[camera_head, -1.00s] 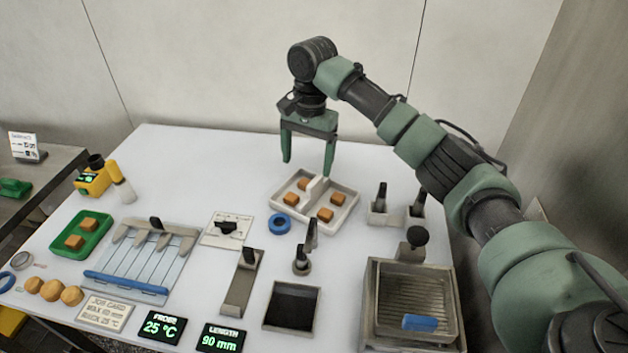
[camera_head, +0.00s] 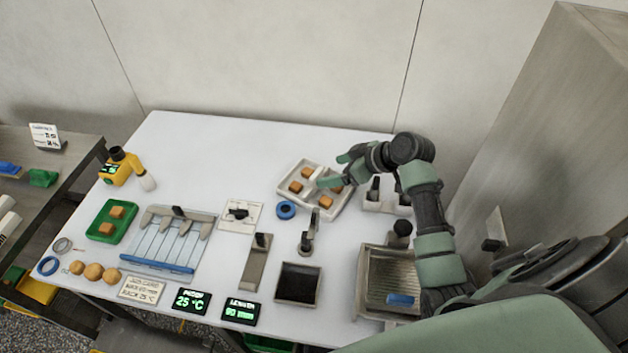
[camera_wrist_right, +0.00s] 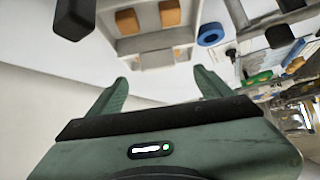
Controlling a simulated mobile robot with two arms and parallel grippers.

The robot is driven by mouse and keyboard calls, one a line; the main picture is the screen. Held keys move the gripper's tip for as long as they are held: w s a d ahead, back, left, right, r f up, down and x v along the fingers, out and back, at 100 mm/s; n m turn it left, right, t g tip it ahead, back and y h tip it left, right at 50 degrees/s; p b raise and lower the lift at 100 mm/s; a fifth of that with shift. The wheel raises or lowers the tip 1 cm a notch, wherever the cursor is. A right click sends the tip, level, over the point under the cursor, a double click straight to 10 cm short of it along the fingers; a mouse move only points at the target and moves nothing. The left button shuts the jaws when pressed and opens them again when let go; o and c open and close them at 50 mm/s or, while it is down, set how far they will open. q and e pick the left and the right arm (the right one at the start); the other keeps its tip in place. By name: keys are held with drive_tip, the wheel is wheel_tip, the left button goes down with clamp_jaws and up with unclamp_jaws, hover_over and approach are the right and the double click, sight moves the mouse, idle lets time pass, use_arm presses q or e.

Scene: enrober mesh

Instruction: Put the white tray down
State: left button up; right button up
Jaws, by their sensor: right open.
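The white tray (camera_head: 303,206) rests on the white table, right of the table's middle toward the back. It is divided by a raised bar and holds several orange-brown cubes (camera_head: 295,187). My right gripper (camera_head: 333,170) is open and empty, with its fingers over or beside the tray's far right side in the head view. In the right wrist view the open fingers (camera_wrist_right: 160,80) have nothing between them, and the tray (camera_wrist_right: 155,42) lies beyond them, apart. My left gripper is not in view.
A blue ring (camera_head: 286,210) lies close to the tray's left. A holder with dark-handled tools (camera_head: 374,204) stands at its right. A green tray (camera_head: 98,231) and a slatted blue board (camera_head: 155,253) are on the left.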

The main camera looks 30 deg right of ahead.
sight(317, 172)
drive_tip(key=p+x, duration=0.1)
drive_tip(key=x, duration=0.2)
drive_tip(key=p+x, duration=0.2)
drive_tip(key=x, duration=0.2)
drive_tip(key=shift+w+r, duration=0.2)
drive_tip(key=shift+r, duration=0.05)
drive_tip(key=shift+w+a+f, duration=0.1)
drive_tip(key=shift+w+f, duration=0.15)
drive_tip(key=shift+f, duration=0.1)
drive_tip(key=shift+c, duration=0.3)
drive_tip(key=shift+r, duration=0.1)
clamp_jaws()
